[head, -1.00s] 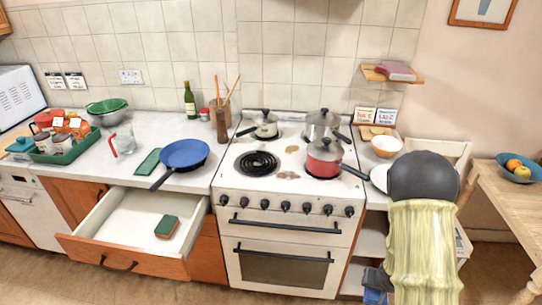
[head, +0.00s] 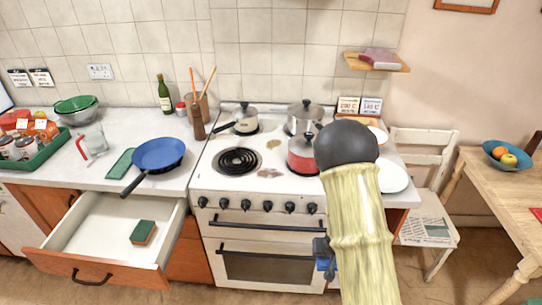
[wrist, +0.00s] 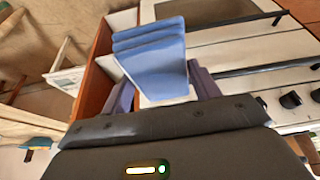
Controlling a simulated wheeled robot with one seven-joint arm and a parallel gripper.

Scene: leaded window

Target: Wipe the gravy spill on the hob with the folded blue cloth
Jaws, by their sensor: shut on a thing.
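My gripper is shut on the folded blue cloth, low in front of the oven's right side in the head view, partly hidden by my arm. The blue cloth (wrist: 152,58) shows in the wrist view between my gripper's fingers (wrist: 160,88), its folded layers pointing away from me. The hob (head: 222,178) is white, with one bare coil at its left. A brownish gravy spill (head: 269,173) lies on its front middle, left of the red pan. A second, yellowish patch (head: 273,144) lies further back. My gripper is below and apart from the hob.
A red pan (head: 302,155) and two steel pans, one left (head: 238,121) and one right (head: 304,117), stand on the hob. An open drawer (head: 100,255) holding a green sponge (head: 143,232) juts out left. A chair (head: 425,210) and wooden table (head: 505,195) stand right.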

